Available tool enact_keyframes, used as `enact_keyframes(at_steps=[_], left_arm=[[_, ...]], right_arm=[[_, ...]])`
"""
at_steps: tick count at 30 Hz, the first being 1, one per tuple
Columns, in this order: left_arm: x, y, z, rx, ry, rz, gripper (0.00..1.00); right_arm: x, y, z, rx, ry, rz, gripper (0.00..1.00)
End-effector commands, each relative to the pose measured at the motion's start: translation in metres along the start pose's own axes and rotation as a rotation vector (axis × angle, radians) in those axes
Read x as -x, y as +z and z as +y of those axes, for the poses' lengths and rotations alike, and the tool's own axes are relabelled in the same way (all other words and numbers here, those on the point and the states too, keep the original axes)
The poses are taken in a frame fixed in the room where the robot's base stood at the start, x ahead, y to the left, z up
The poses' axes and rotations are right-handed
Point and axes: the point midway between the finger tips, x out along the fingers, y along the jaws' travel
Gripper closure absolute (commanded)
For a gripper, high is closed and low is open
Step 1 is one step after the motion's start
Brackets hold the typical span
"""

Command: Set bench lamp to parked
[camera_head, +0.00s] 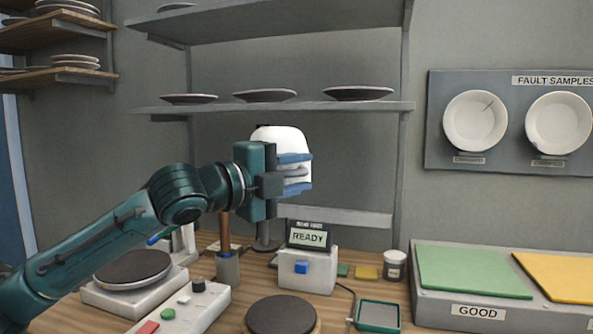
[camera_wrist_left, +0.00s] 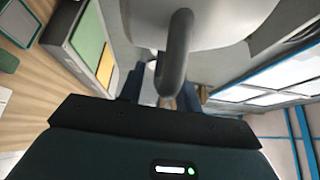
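The bench lamp's white shade (camera_head: 280,137) is in the middle of the head view, partly behind my left gripper (camera_head: 297,173). Its dark foot (camera_head: 266,245) stands on the bench, and most of its stem is hidden. In the left wrist view the white shade (camera_wrist_left: 225,12) fills the top, and a grey curved handle (camera_wrist_left: 177,50) hangs from it. The handle's lower end lies between the two blue fingers of my left gripper (camera_wrist_left: 160,92). A pale gap shows beside the handle, so the fingers look open around it; contact is hard to tell. My right gripper is out of view.
A display reading READY (camera_head: 308,236) stands on a white box with a blue button (camera_head: 301,267). A shelf with plates (camera_head: 300,107) runs behind the gripper. A white control box (camera_head: 185,310) and a round dark plate (camera_head: 282,314) are in front. The GOOD tray (camera_head: 440,311) is right.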

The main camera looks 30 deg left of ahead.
Motion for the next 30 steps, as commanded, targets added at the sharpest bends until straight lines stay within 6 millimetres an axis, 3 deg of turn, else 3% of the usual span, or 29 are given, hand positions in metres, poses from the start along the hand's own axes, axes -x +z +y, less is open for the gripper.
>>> enact_keyframes(at_steps=[7,19,30], left_arm=[[-0.0003,0.0,0.0001,0.0,0.0,0.0,0.67],[0.0,-0.0001,-0.0001,0.0,0.0,0.0,1.0],[0.0001,-0.0001,-0.0004,-0.001,-0.001,0.0,1.0]], right_arm=[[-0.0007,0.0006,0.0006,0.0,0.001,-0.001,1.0],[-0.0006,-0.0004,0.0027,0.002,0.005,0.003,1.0],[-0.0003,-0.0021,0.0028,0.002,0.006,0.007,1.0]])
